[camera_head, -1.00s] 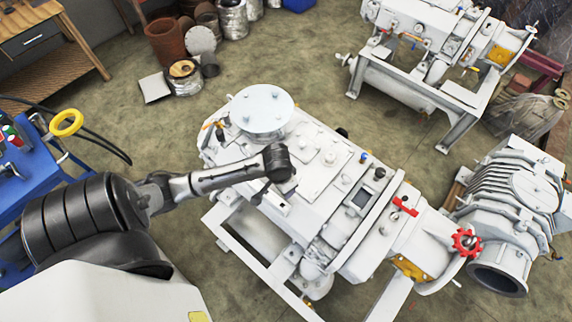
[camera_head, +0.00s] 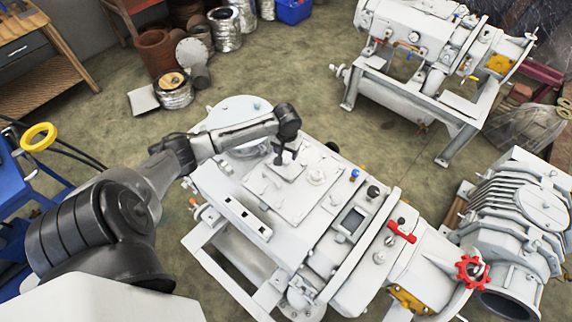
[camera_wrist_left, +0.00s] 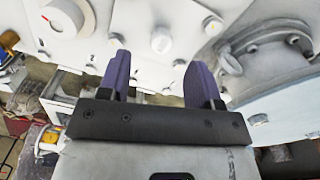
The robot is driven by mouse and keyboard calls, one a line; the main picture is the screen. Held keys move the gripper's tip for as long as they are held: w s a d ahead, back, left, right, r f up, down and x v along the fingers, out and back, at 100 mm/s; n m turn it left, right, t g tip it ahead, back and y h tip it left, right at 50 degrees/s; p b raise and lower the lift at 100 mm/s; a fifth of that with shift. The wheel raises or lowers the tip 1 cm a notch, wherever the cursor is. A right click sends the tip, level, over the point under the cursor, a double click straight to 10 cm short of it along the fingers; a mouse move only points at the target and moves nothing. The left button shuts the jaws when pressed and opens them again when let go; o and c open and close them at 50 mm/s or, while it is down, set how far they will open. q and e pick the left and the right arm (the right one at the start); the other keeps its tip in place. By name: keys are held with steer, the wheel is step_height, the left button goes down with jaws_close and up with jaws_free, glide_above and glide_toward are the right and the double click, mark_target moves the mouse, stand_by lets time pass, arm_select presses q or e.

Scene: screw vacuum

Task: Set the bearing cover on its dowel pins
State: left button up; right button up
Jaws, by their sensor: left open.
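A white vacuum pump unit (camera_head: 342,252) stands in the middle of the head view. A flat plate (camera_head: 262,208) with knobs and bolt heads lies on its top. I cannot tell for certain which part is the bearing cover, and no dowel pins can be made out. My left gripper (camera_head: 284,157) points down above the pump top, beside the large round flange (camera_head: 240,103), which my arm partly hides. In the left wrist view its dark fingers (camera_wrist_left: 160,85) are apart with nothing held between them. A pale knob (camera_wrist_left: 161,41) shows beyond the fingertips. My right gripper is out of view.
A red lever (camera_head: 401,232) and a red handwheel (camera_head: 472,271) stick out on the pump's right. A finned grey machine (camera_head: 520,205) stands at the right, another pump unit (camera_head: 425,75) at the back. Open floor lies between them. A blue cart is at the left edge.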

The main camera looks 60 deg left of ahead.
mark_target(286, 158)
arm_select(q)
steer(key=shift+w+a+f, duration=0.1)
steer(key=shift+a+f, duration=0.05)
steer(key=shift+f, duration=1.35)
steer(key=shift+a+f, duration=0.1)
steer(key=shift+f, duration=1.35)
jaws_close()
steer(key=shift+r, duration=0.1)
